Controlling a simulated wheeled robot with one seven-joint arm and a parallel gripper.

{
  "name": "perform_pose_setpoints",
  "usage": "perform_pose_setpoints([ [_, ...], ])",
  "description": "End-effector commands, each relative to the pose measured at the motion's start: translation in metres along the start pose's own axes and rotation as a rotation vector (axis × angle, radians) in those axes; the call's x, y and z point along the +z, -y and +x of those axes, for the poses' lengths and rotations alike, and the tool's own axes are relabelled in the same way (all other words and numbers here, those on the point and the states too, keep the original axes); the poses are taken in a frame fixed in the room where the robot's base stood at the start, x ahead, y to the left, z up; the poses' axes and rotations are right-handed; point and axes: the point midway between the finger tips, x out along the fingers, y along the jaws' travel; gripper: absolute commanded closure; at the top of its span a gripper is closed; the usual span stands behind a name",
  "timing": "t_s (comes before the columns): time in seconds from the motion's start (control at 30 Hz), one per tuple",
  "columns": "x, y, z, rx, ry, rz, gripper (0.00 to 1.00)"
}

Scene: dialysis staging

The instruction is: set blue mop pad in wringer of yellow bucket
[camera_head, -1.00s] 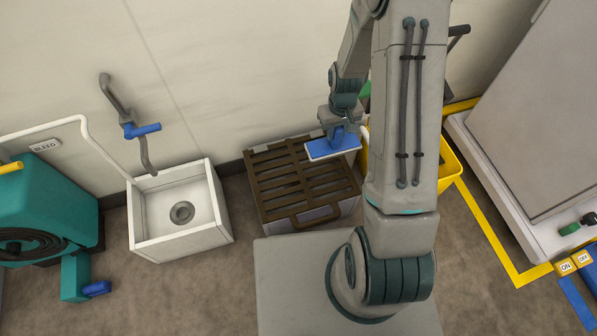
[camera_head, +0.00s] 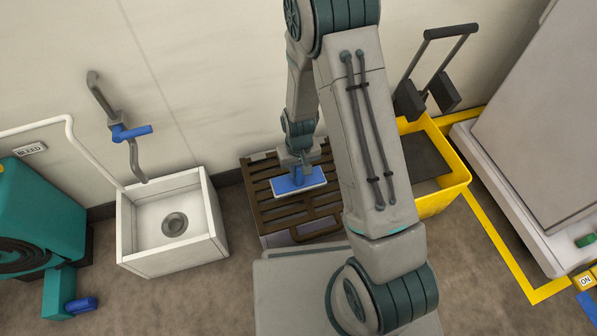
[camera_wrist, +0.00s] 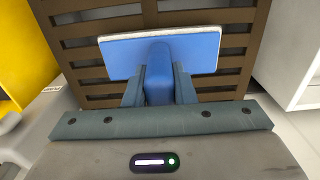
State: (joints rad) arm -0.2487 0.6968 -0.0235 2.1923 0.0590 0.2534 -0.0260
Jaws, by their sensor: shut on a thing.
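The blue mop pad (camera_head: 313,178) is a flat blue plate with a white edge and a blue grip block. My gripper (camera_head: 298,170) is shut on that block and holds the pad over the brown slatted grate. In the wrist view the pad (camera_wrist: 200,45) lies ahead of my gripper (camera_wrist: 158,85), with the fingers on both sides of the block. The yellow bucket (camera_head: 455,185) stands on the floor to the right, partly hidden by my arm. Its wringer (camera_head: 425,100), with dark pads and a handle, rises at the back.
The brown slatted grate (camera_head: 265,210) tops a box against the wall. A white sink basin (camera_head: 205,235) stands to its left, with a blue-levered tap above. A teal machine (camera_head: 40,215) is at far left. A large grey cabinet (camera_head: 545,130) is right of the bucket, beyond yellow floor tape.

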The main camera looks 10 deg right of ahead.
Motion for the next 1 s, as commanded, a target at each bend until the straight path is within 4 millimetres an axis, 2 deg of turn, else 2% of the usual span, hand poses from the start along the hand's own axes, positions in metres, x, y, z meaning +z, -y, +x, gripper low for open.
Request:
perform_pose_setpoints([
  [0.03, -0.001, 0.0, 0.006, 0.0, -0.002, 0.0, 0.98],
  [0.4, -0.001, 0.0, 0.009, 0.0, -0.002, 0.0, 0.98],
  [0.43, -0.001, 0.0, 0.008, 0.0, -0.002, 0.0, 0.71],
  [0.5, -0.001, 0.0, 0.007, 0.0, -0.002, 0.0, 0.55],
  [0.83, -0.001, 0.0, 0.004, 0.0, -0.002, 0.0, 0.55],
  [1.0, -0.001, 0.0, -0.022, 0.0, -0.005, 0.0, 0.55],
])
